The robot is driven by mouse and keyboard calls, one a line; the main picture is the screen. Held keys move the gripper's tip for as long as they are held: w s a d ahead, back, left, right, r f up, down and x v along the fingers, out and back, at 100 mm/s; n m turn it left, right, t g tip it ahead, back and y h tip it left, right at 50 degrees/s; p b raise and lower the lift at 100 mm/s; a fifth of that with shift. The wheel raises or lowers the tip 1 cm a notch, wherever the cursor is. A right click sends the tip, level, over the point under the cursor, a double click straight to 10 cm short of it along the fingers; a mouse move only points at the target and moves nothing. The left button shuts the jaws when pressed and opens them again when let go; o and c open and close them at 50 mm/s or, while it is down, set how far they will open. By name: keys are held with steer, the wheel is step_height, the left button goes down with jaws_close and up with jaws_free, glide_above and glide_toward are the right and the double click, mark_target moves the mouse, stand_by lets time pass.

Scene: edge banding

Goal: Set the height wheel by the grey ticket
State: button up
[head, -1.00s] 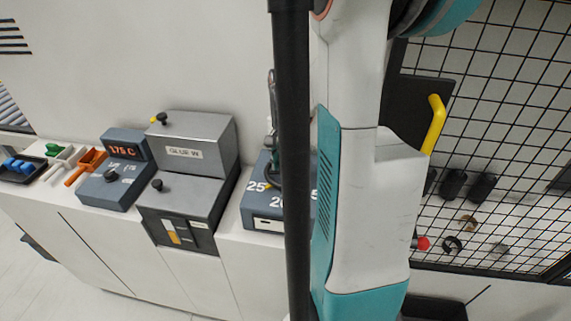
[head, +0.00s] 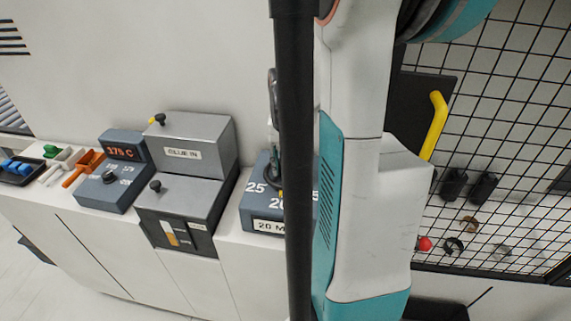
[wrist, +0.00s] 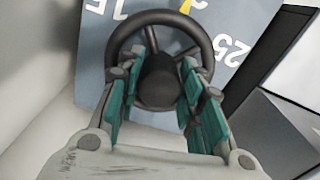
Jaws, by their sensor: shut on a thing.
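The height wheel (wrist: 158,84) is dark, with a round rim and a thick hub, on a blue-grey box (head: 248,212) marked 25, 20 and 15. In the wrist view its yellow pointer (wrist: 186,6) is at the top, between 15 and 25, at a partly cut-off number. In the head view the pointer is near the 20. My gripper (wrist: 166,72) is shut on the wheel, its teal-padded fingers around the hub inside the rim. A black post and my arm hide part of the box in the head view. I cannot make out a grey ticket.
A wire-mesh panel (head: 500,110) with a yellow handle (head: 434,125) is at right.

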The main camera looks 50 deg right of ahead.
mark_target(285, 161)
stand_by(0.4)
steer(key=o, duration=1.1)
steer(key=shift+c, duration=0.2)
step_height(285, 161, up, 12)
